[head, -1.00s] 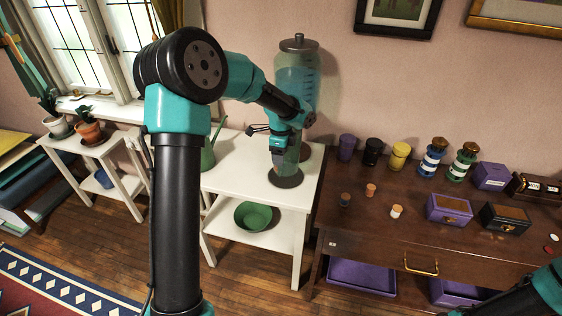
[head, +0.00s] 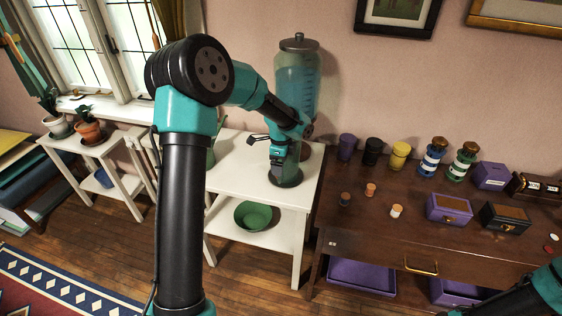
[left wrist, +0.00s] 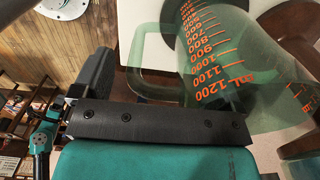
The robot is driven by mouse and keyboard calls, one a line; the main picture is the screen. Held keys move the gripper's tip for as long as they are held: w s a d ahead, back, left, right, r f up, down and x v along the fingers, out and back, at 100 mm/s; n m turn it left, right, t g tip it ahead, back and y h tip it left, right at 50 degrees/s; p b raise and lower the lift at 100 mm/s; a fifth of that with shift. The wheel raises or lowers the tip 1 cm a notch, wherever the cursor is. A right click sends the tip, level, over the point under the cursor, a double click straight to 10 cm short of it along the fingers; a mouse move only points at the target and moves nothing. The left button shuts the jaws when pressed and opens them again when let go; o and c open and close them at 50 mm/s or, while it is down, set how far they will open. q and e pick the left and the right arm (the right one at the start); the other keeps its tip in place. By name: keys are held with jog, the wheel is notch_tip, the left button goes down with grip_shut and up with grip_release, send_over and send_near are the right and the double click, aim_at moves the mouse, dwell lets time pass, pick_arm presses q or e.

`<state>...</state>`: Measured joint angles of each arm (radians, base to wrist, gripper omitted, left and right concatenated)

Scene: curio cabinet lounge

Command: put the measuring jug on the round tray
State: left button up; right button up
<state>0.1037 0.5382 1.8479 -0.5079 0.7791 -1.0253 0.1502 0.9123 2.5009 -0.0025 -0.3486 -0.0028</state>
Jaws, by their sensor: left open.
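The measuring jug (left wrist: 210,60) is see-through green with orange scale numbers and fills the upper middle of the left wrist view. Its handle (left wrist: 139,55) is on the picture's left, close to my gripper. In the head view the jug (head: 291,166) is partly hidden behind my left gripper (head: 279,160). It appears upright over a dark round disc (head: 286,181) on the white table, which looks like the round tray. My left gripper is open beside the jug's handle; its fingertips are mostly hidden, so contact is unclear. My right gripper is out of view.
A tall blue drink dispenser (head: 297,75) stands just behind the jug. A green watering can (head: 211,157) is to the left, partly hidden by my arm. A green bowl (head: 253,215) is on the lower shelf. The brown desk (head: 365,235) at right holds jars and boxes.

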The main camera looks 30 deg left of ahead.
pick_arm(q)
jog(key=shift+r, duration=0.1)
jog(key=shift+r, duration=2.75)
